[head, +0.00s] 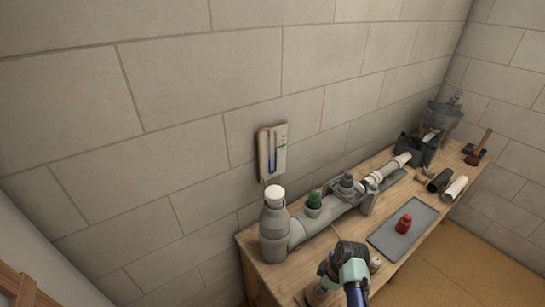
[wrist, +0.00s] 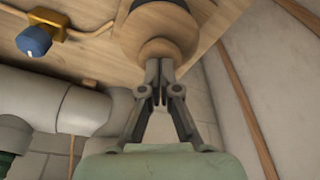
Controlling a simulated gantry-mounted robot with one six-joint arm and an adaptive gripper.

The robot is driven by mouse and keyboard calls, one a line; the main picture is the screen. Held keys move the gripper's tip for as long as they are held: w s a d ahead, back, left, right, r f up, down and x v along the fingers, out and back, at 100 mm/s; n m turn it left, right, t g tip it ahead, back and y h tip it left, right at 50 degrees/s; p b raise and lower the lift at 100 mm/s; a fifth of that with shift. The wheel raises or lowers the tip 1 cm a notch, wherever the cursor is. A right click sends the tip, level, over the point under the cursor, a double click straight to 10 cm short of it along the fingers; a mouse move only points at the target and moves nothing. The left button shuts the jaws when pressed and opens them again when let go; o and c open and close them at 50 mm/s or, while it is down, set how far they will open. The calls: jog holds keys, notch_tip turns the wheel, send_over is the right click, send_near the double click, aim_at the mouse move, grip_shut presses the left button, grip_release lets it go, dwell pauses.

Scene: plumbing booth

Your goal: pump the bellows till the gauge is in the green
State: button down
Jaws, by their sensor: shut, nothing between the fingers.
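The gauge (head: 272,152) is a pale board on the wall with a blue U-shaped line and a small green mark at its right side. It is too small to read the level against the mark. In the wrist view, a round wooden knob with a dark body behind it, seemingly the bellows (wrist: 160,42), is just beyond my gripper (wrist: 160,68). The fingers are shut and empty, with their tips at or very near the wood; I cannot tell if they touch. In the head view my arm covers most of that spot.
A grey pipe (head: 327,218) runs along the bench, with a white-capped upright end and a green cap (head: 314,199). A blue knob (wrist: 34,40) on a brass fitting is left of the bellows. A red object (head: 404,223) stands on a grey mat (head: 388,240).

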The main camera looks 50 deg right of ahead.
jog(key=shift+f, duration=0.4)
notch_tip(320, 180, up, 4)
jog(key=p, duration=0.4)
jog(key=shift+r, duration=0.25)
jog(key=shift+f, duration=0.1)
jog(key=shift+f+b, duration=1.5)
jog(key=shift+f, duration=0.6)
notch_tip(320, 180, up, 4)
jog(key=p, duration=0.4)
jog(key=shift+r, duration=0.2)
jog(key=shift+f, duration=0.1)
